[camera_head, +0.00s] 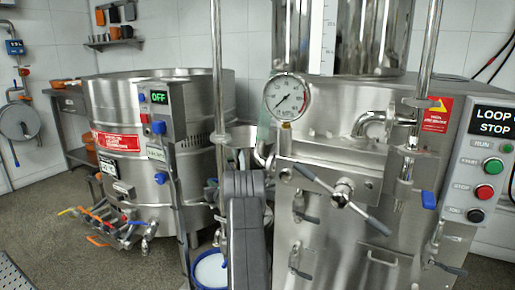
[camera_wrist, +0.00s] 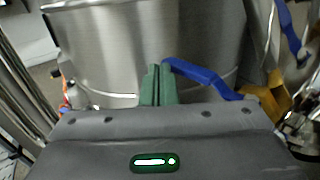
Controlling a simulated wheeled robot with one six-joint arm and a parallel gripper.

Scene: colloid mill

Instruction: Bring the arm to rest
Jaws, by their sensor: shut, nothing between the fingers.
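My gripper (camera_wrist: 158,85) shows in the wrist view as two green fingers closed together, with nothing between them. They point toward a round steel vessel (camera_wrist: 145,40). A blue lever (camera_wrist: 205,76) runs right from beside the fingertips toward a yellow-orange part (camera_wrist: 268,97); I cannot tell whether the fingers touch it. In the head view my dark grey arm (camera_head: 246,230) rises at the bottom centre, in front of the mill. My gripper is hard to make out there, hidden behind the arm.
The steel mill cabinet (camera_head: 335,235) with gauge (camera_head: 287,98) and cross handle (camera_head: 343,192) stands right. A control box (camera_head: 484,165) is at the far right. A large vat (camera_head: 110,100) with coloured valves stands left. Floor is open at lower left.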

